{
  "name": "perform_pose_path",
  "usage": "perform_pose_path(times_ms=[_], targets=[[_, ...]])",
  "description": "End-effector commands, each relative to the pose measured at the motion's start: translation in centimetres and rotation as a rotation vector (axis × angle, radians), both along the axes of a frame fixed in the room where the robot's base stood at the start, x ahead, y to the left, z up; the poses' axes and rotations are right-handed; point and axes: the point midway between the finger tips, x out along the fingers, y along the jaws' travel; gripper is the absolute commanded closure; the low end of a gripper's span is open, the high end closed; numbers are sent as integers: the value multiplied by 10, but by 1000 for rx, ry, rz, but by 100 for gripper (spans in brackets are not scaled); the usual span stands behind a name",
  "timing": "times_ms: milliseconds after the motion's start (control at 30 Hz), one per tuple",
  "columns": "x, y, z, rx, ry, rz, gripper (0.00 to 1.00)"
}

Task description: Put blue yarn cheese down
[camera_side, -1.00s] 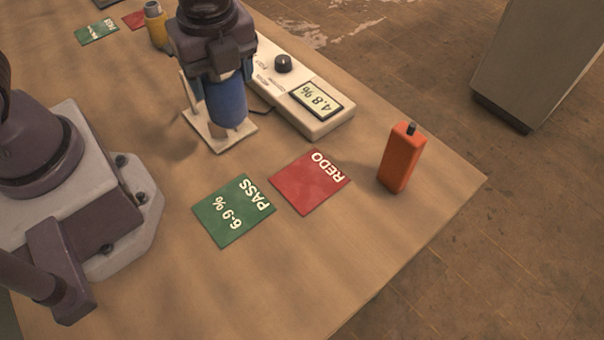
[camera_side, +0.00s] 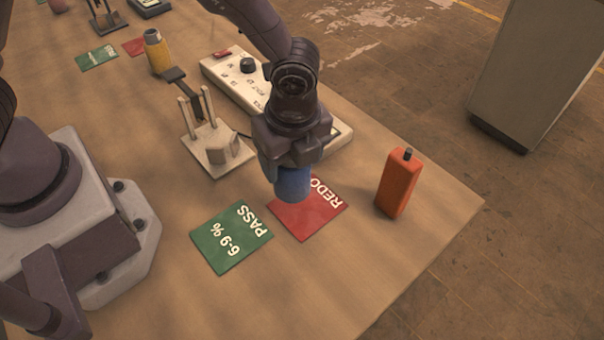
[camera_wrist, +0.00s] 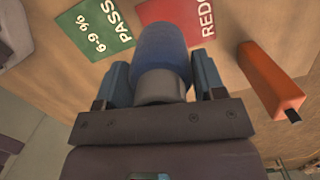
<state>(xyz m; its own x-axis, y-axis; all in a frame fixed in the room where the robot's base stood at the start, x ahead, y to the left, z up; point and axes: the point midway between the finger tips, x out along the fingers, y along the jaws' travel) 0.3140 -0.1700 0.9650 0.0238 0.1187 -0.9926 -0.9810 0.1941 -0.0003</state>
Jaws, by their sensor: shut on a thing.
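The blue yarn cheese (camera_side: 293,185) is a blue cylinder held upright in my gripper (camera_side: 284,160). In the side view it hangs in front of the left part of the red REDO card (camera_side: 310,214); the gap below it is hard to judge. The green PASS card (camera_side: 230,238), marked 6-9 %, lies to the left of the red one. In the wrist view the blue cheese (camera_wrist: 159,50) sits between the two fingers of my gripper (camera_wrist: 163,85), with a grey core end towards me. The green card (camera_wrist: 95,28) and red card (camera_wrist: 180,14) show beyond it.
An orange handheld tool (camera_side: 398,184) stands to the right of the red card. An empty pale stand (camera_side: 215,150) and a white meter (camera_side: 234,84), partly hidden by my arm, are behind. A yellow bottle (camera_side: 157,52) stands farther back. The front of the table (camera_side: 310,285) is clear.

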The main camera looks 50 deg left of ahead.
Motion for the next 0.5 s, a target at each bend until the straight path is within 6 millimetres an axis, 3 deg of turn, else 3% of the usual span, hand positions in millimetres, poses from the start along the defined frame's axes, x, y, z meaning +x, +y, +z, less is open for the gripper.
perform_pose_path(times_ms=[267, 500], targets=[[16, -8, -22, 1, 1, 0, 66], [16, -8, -51, 1, 0, 0, 66]])
